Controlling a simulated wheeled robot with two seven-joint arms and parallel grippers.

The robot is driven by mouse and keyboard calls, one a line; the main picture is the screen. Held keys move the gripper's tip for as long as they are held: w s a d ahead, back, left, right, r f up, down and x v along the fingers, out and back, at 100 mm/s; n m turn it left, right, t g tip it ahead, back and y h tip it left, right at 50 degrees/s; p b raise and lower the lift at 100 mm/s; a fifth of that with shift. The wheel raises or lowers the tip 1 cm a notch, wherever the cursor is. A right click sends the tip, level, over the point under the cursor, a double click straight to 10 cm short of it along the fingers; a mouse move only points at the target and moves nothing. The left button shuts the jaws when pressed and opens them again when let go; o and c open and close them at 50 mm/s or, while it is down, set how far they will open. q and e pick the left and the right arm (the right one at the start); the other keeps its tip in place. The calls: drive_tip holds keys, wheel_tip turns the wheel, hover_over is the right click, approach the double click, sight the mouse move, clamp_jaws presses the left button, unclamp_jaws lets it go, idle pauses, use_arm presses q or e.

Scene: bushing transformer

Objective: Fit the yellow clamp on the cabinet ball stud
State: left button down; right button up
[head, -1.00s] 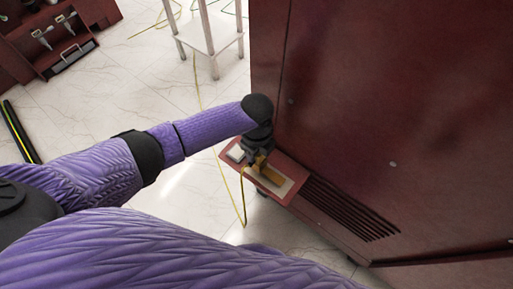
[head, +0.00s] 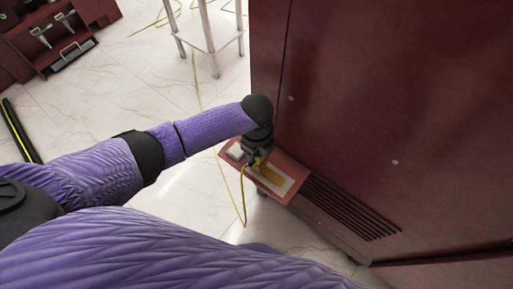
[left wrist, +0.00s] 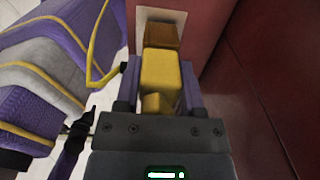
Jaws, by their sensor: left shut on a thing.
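The yellow clamp (left wrist: 160,75) sits between the fingers of my left gripper (left wrist: 157,88) in the left wrist view. The gripper is shut on it. In the head view my left gripper (head: 260,155) reaches down beside the dark red cabinet (head: 390,110), above a small red ledge (head: 287,160) with a pale plate on it. A yellow cable (head: 240,205) hangs down from the clamp. The ball stud cannot be made out; the gripper and clamp cover that spot. Whether the clamp touches the plate I cannot tell. My right gripper is not in view.
The cabinet wall rises close on the right of the gripper, with a slotted vent (head: 345,208) low on it. A white stand (head: 210,40) stands behind on the tiled floor. A red tool box (head: 50,35) is at the far left.

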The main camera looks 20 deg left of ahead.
use_arm(q)
drive_tip(key=shift+f, duration=0.25)
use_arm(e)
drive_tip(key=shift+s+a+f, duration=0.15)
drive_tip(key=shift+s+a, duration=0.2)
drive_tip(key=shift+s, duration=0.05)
use_arm(q)
drive_tip(key=shift+f, duration=0.1)
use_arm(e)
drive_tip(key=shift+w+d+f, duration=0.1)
use_arm(q)
drive_tip(key=shift+c, duration=0.6)
unclamp_jaws()
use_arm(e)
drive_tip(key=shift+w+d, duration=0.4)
